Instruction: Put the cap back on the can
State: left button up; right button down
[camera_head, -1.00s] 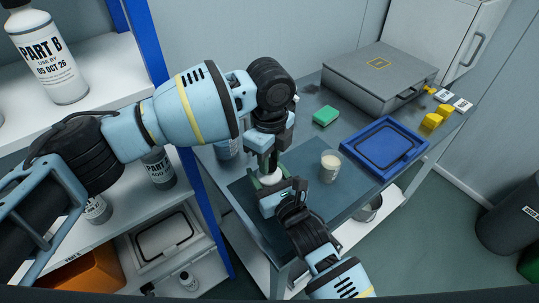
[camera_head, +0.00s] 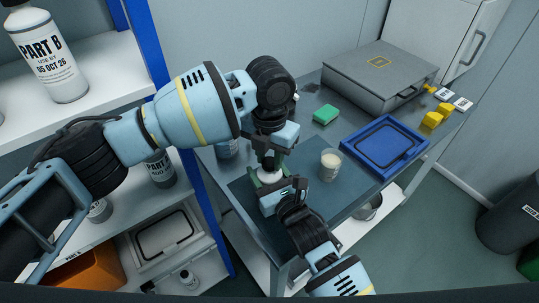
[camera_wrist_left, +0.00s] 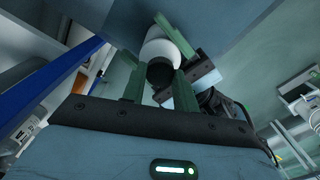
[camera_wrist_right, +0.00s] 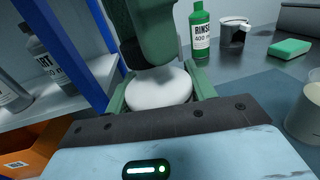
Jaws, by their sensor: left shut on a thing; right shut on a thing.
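My right gripper (camera_head: 272,190) is shut around the can, whose white rounded top (camera_wrist_right: 158,88) shows between its fingers. The can's white side also shows in the left wrist view (camera_wrist_left: 162,42). My left gripper (camera_head: 268,160) points down right above the can. It is shut on a small dark cap (camera_wrist_left: 160,72), which sits in line with the can's top. I cannot tell whether cap and can touch.
A beaker of pale liquid (camera_head: 330,166) stands on the dark mat (camera_head: 305,160), right of the grippers. A green sponge (camera_head: 325,114), a blue tray (camera_head: 385,146) and a grey case (camera_head: 378,75) are further back. A blue shelf post (camera_head: 200,200) stands close on the left.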

pick_arm(q)
jog(key=m, duration=0.6)
jog(key=o, duration=0.9)
jog(key=shift+r, duration=0.15)
jog(key=shift+r, duration=2.15)
jog(key=shift+c, duration=0.2)
